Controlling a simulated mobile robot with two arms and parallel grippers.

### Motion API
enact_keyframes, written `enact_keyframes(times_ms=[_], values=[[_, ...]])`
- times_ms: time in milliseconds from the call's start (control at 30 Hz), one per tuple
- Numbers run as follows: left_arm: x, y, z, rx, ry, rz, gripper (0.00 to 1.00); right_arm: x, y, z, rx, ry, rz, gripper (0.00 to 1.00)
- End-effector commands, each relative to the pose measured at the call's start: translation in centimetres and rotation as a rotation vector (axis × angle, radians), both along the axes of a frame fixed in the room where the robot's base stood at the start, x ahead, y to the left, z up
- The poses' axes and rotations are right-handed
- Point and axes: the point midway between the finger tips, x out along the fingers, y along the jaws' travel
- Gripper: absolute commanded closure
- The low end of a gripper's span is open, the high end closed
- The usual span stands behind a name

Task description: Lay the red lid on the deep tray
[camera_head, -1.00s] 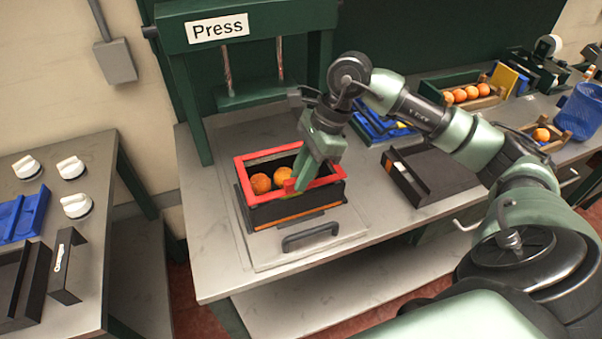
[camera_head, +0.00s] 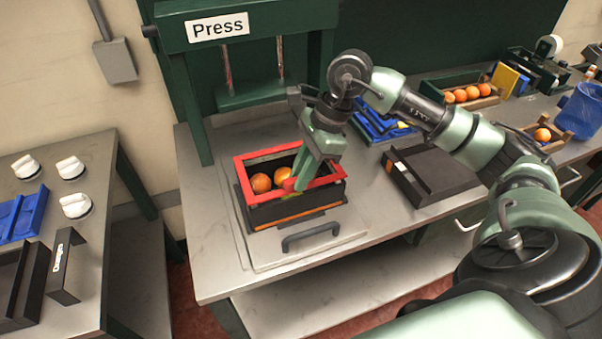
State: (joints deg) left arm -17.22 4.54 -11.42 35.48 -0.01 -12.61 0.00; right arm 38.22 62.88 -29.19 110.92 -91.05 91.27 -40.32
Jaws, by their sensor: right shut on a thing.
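The red lid (camera_head: 258,155) is an open rectangular frame. It lies along the top rim of the deep tray (camera_head: 262,216), a dark box with an orange strip low on its front. I cannot tell whether it touches the rim all round. Two oranges (camera_head: 261,183) show inside through the lid's opening. My right gripper (camera_head: 292,188) points down at the lid's front middle, shut on a small red part of it. The fingertips are small and partly hidden. My left gripper is not in view.
A black tray (camera_head: 432,172) and blue trays (camera_head: 372,128) lie to the right. An orange crate (camera_head: 462,105) stands farther back. Bare bench lies at the front.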

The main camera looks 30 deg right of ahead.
Motion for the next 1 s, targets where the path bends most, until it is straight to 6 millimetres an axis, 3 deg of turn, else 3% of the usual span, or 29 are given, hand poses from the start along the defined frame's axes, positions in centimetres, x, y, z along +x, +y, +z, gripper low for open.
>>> enact_keyframes(times_ms=[467, 500, 567, 867, 1000], values=[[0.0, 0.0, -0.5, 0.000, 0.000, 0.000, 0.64, 0.0, 0.0, 0.0, 0.000, 0.000, 0.000, 1.00], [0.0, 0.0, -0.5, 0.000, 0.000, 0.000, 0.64, 0.0, 0.0, 0.0, 0.000, 0.000, 0.000, 0.73], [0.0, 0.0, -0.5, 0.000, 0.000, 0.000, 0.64, 0.0, 0.0, 0.0, 0.000, 0.000, 0.000, 0.59], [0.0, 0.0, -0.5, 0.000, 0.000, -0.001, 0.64, 0.0, 0.0, 0.0, -0.001, 0.000, 0.000, 0.59], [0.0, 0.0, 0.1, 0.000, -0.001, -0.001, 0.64, 0.0, -0.1, 0.9, -0.001, -0.001, 0.000, 0.59]])
